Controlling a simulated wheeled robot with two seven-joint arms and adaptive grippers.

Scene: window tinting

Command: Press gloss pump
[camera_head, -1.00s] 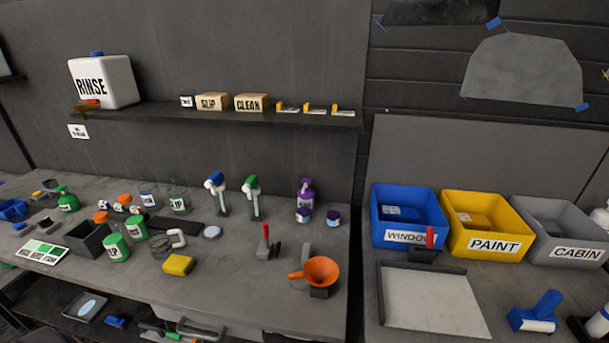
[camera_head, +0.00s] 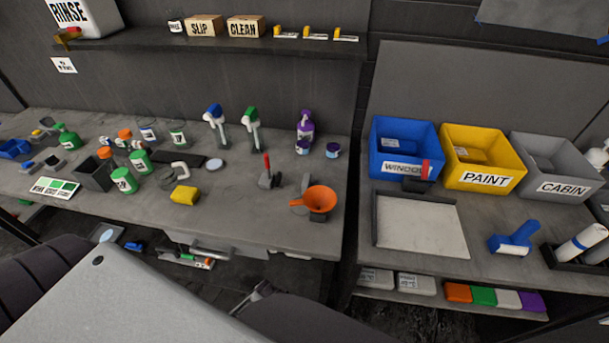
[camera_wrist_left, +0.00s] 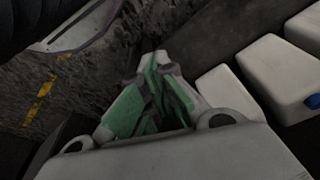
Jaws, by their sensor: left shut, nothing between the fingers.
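A purple pump bottle (camera_head: 305,124) stands upright near the back of the left bench in the head view. I cannot read its label, so I cannot tell for sure that it is the gloss pump. Two small purple-and-white jars stand right by it, one in front (camera_head: 302,147) and one to the right (camera_head: 333,150). My left gripper (camera_wrist_left: 159,62) shows in the left wrist view with green finger pads, shut and empty. It is away from the bottle, which does not appear in that view. My right gripper is not in view.
A shelf (camera_head: 150,38) hangs above. Blue, yellow and grey bins line the right bench.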

